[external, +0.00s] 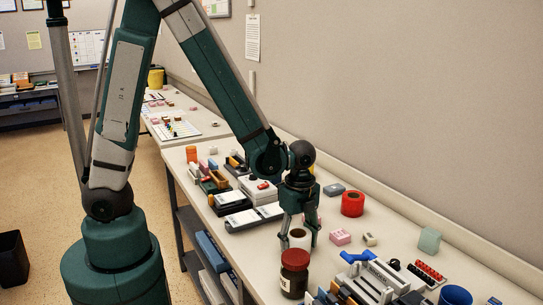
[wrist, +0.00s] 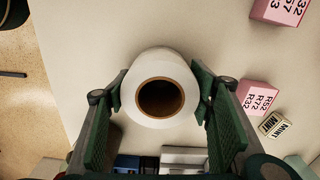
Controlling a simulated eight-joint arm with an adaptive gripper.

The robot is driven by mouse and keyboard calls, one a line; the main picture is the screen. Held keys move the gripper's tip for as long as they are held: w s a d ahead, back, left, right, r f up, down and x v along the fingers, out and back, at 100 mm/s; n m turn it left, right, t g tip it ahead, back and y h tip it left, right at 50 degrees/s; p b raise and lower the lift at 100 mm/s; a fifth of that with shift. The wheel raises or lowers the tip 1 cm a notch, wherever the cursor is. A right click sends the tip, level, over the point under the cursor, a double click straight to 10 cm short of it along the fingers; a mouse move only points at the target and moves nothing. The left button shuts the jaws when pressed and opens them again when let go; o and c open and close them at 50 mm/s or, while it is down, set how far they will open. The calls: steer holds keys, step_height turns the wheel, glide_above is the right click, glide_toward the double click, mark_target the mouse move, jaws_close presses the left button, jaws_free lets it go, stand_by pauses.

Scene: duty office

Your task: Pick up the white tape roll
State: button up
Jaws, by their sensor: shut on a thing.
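The white tape roll (wrist: 158,68) has a brown cardboard core and sits between the two green fingers of my gripper (wrist: 159,92) in the wrist view. Both finger pads touch its sides, and my gripper is shut on it. In the external view, my gripper (external: 299,236) points down over the table with the tape roll (external: 299,238) between its fingertips. The roll's lower part is partly hidden behind a brown jar there. I cannot tell whether the roll touches the table.
The brown jar (external: 294,275) with a dark red lid stands just in front of the roll. A red roll (external: 352,204), pink blocks (external: 340,237) and a small cream block (external: 370,239) lie to the right. White devices (external: 254,213) lie to the left. A blue-handled item (external: 357,257) is at the front right.

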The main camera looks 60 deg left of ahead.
mark_target(298, 234)
steer(key=shift+r+p, duration=0.4)
steer(key=shift+r, duration=4.55)
